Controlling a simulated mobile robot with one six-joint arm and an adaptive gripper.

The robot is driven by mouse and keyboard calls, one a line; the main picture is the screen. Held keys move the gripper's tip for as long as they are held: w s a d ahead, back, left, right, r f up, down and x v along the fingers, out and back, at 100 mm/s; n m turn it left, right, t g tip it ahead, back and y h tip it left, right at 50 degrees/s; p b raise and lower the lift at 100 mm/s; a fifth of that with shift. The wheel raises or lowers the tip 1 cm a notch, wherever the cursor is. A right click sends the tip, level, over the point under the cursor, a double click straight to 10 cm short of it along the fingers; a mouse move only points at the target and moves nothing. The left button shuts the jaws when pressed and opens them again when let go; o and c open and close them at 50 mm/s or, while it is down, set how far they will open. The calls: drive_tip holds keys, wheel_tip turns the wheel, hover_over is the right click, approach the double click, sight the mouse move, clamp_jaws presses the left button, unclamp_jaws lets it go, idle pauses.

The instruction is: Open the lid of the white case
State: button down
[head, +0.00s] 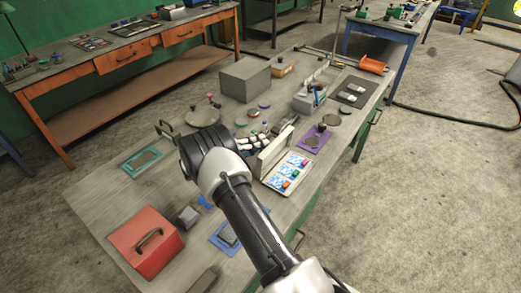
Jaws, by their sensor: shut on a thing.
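The white case (271,181) sits on the grey workbench near its right edge. Its lid (274,151) stands raised, roughly upright, along the left side of the case. The case's inside shows blue and white patches with small red, green and orange items. My gripper (266,143) is at the upper left side of the lid and appears shut on it. The exact finger contact is small and partly hidden behind the lid and my wrist.
A red box (146,242) with a handle stands at the front left. A grey box (245,78) is at the back. A purple mat (314,138) lies right of the case. A teal-framed tray (142,162) is at the left. Several small items lie around my gripper.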

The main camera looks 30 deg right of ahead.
drive_tip(key=shift+s+d, duration=0.1)
drive_tip(key=shift+s, duration=0.25)
drive_tip(key=shift+w+f, duration=0.1)
drive_tip(key=shift+w, duration=0.1)
drive_tip(key=c, duration=1.7)
unclamp_jaws()
drive_tip(key=shift+w, duration=0.1)
drive_tip(key=shift+a, duration=0.2)
drive_tip(key=a+r, duration=0.1)
drive_tip(key=a, duration=1)
drive_tip(key=shift+w+a, duration=0.3)
drive_tip(key=shift+a, duration=0.1)
